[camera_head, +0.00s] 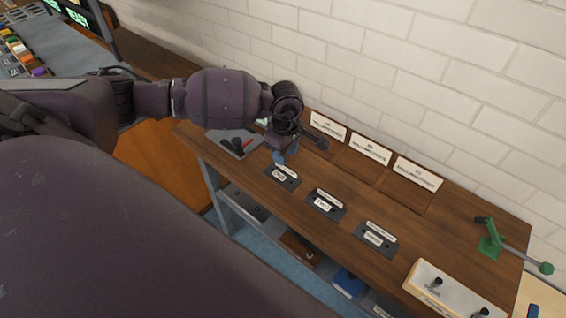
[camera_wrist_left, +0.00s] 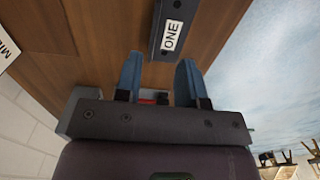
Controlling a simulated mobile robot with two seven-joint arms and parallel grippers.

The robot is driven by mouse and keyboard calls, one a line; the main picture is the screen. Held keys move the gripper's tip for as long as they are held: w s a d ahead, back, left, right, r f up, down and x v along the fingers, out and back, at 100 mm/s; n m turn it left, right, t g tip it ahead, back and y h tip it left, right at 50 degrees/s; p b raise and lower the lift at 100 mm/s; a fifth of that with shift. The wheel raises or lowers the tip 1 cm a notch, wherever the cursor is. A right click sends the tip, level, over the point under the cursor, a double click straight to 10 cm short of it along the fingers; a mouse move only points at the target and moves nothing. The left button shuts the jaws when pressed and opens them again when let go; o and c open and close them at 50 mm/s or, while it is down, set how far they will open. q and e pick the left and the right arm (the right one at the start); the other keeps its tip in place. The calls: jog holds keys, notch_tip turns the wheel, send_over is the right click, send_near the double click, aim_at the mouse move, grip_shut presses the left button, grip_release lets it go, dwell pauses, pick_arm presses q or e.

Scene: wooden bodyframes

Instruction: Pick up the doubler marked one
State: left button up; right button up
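The doubler marked one (camera_wrist_left: 172,32) is a dark flat plate with a white "ONE" label, lying on the wooden bench top (camera_head: 310,227). In the head view it is the leftmost of three dark plates (camera_head: 283,178), at the bench's front edge. My left gripper (camera_head: 284,157) is above and just behind it. My right gripper is not in view.
Two more labelled plates, a middle one (camera_head: 325,204) and a right one (camera_head: 376,239), lie along the bench. White signs (camera_head: 370,149) stand at the back by the brick wall. A green clamp-like tool (camera_head: 490,245) and a cream switch box (camera_head: 447,292) sit at right.

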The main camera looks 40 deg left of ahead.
aim_at(282, 174)
pick_arm(q)
jog(key=shift+w+d+f, duration=0.1)
jog(key=shift+w+f, duration=0.05)
jog(key=shift+f, duration=0.85)
jog(key=shift+w+d+f, duration=0.1)
jog(key=shift+f, duration=0.95)
jog(key=shift+w+d+f, duration=0.1)
jog(key=shift+w+f, duration=0.05)
jog(key=shift+f, duration=0.85)
grip_shut()
